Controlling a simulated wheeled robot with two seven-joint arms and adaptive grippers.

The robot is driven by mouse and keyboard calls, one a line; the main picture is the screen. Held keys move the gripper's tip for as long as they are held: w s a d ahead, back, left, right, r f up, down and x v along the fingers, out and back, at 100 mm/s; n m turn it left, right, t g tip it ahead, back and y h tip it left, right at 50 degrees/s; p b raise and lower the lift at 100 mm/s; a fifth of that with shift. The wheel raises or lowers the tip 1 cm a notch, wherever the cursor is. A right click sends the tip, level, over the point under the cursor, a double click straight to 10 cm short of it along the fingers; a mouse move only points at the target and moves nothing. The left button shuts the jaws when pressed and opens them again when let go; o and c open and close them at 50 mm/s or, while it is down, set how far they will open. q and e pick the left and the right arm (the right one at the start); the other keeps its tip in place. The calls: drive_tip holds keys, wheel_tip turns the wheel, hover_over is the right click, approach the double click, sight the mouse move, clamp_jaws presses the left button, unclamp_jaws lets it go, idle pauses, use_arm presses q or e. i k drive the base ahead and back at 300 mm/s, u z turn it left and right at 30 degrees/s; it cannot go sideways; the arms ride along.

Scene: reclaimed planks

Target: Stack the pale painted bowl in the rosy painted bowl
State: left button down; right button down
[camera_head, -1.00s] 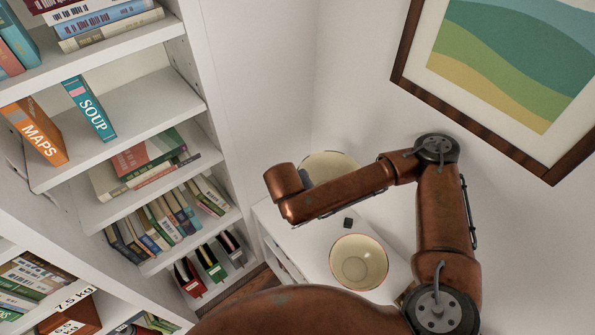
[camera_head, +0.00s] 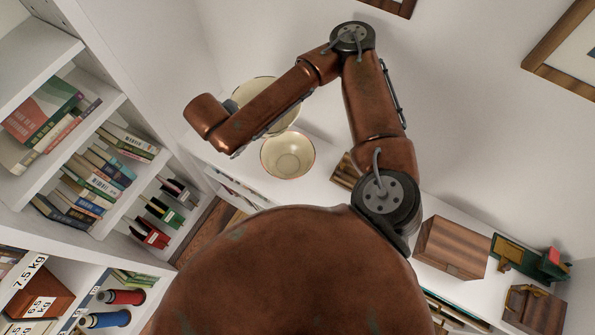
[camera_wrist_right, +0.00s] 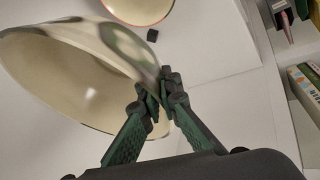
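The pale painted bowl (camera_head: 262,90) is cream inside and partly hidden behind my right forearm in the head view. In the right wrist view, its wall (camera_wrist_right: 70,75) looks tilted and fills the left side. My right gripper (camera_wrist_right: 163,88) has its green-black fingers closed on its rim. The gripper is mostly hidden in the head view. The rosy painted bowl (camera_head: 288,155) stands upright on the white cabinet top, with a cream inside and a reddish rim. Part of it shows at the top of the wrist view (camera_wrist_right: 138,8). My left gripper is out of view.
A bookshelf (camera_head: 110,190) stands to the left. Wooden boxes (camera_head: 450,247) stand to the right. A wall is behind the bowls.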

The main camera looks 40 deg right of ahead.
sight(288, 164)
drive_tip(key=z, duration=0.05)
drive_tip(key=k, duration=0.5)
drive_tip(key=z, duration=3.5)
drive_tip(key=k, duration=2)
drive_tip(key=u, duration=2.1)
drive_tip(key=i, duration=1)
drive_tip(key=u, duration=0.1)
